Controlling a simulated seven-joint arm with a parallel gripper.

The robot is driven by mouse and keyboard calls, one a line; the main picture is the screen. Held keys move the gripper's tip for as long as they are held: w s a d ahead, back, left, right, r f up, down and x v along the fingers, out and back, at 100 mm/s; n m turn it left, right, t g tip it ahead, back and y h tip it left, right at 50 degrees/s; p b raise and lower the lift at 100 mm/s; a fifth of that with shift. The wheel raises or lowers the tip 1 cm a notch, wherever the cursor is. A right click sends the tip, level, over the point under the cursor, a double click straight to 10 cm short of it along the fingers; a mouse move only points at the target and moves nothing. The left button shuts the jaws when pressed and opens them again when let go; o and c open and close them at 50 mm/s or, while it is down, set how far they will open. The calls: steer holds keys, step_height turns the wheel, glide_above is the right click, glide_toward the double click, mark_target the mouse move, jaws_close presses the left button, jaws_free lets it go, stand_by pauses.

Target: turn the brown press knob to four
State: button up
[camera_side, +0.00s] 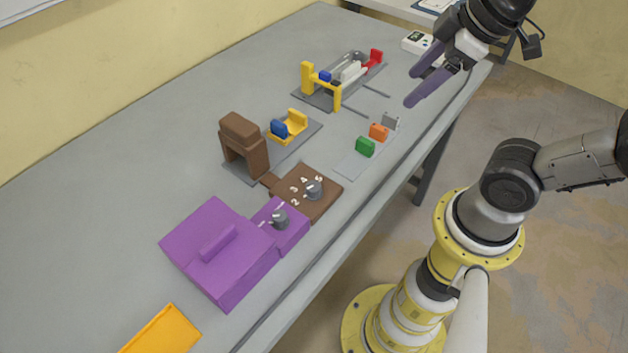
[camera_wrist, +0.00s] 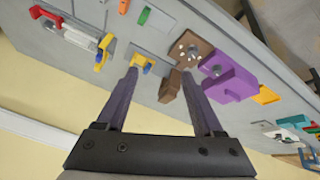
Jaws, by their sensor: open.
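The brown press base (camera_side: 322,201) lies flat on the grey table, with white numerals around a grey knob (camera_side: 314,189). The brown press arch (camera_side: 243,146) stands behind it to the left. In the wrist view the brown base (camera_wrist: 187,41) and its knob (camera_wrist: 192,56) are near the top centre. The knob's exact pointing is too small to tell. My gripper (camera_side: 420,85) is open and empty, high above the table's far right part, well away from the knob. Its two fingers also show in the wrist view (camera_wrist: 163,87).
A purple box (camera_side: 222,245) with its own grey knob (camera_side: 280,218) stands close beside the brown base. Green (camera_side: 365,147) and orange (camera_side: 378,132) blocks, a yellow-and-blue fixture (camera_side: 297,122) and a yellow-and-red fixture (camera_side: 340,75) are nearby. An orange tray (camera_side: 163,333) lies at the near end.

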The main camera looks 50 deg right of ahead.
steer(key=w+a+n+g, duration=0.2)
steer(key=w+a+n, duration=0.1)
steer(key=w+n, duration=0.25)
steer(key=n+g, duration=0.3)
steer(key=n, duration=0.2)
glide_above(314, 186)
step_height(314, 186, down, 10)
step_height(314, 186, down, 13)
steer(key=shift+f, duration=0.15)
steer(key=shift+c, duration=0.3)
jaws_close()
